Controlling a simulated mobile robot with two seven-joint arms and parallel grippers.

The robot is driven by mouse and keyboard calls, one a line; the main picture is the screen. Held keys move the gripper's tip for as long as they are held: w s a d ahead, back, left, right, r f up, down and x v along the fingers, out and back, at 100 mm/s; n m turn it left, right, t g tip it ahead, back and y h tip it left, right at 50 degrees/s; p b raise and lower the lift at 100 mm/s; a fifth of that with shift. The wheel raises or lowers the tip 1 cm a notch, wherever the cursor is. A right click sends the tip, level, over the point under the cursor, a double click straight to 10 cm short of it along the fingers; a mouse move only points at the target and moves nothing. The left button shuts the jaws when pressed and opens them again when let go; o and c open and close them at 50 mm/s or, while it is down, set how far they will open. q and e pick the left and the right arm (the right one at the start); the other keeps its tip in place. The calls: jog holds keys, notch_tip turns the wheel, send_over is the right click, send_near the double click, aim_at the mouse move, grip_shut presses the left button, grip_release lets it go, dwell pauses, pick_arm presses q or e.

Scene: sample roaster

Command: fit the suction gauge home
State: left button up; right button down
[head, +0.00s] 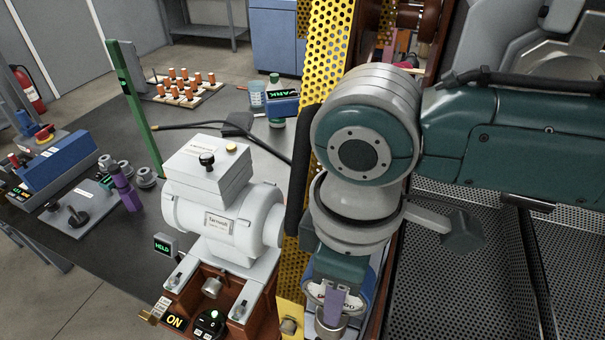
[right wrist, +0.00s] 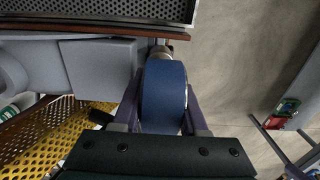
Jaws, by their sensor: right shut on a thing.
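The suction gauge (right wrist: 165,92) is a round blue body in the right wrist view, between the purple fingers of my right gripper (right wrist: 162,118). The fingers are shut on its sides. Its far end meets or lies very near a small metal fitting (right wrist: 160,52) by the grey housing. I cannot tell whether it is seated. In the head view the gauge (head: 357,300) is partly hidden behind my right gripper (head: 335,302) and wrist, at the bottom, right of the yellow perforated panel. My left gripper is not in view.
The yellow perforated panel (head: 330,60) stands close beside my right wrist. A white motor housing (head: 222,215) on a brown base is left of it. Perforated dark trays (head: 480,260) lie to the right. The dark table (head: 100,250) holds a blue box (head: 60,165) and a green post (head: 132,110).

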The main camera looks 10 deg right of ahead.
jog(key=shift+f+b, duration=0.7)
jog(key=shift+f, duration=0.4)
jog(key=shift+c, duration=1.8)
grip_release()
notch_tip(320, 180, up, 9)
jog(key=shift+a+r, duration=0.1)
jog(key=shift+r, duration=0.1)
jog(key=shift+s+r, duration=0.1)
jog(key=shift+r, duration=0.2)
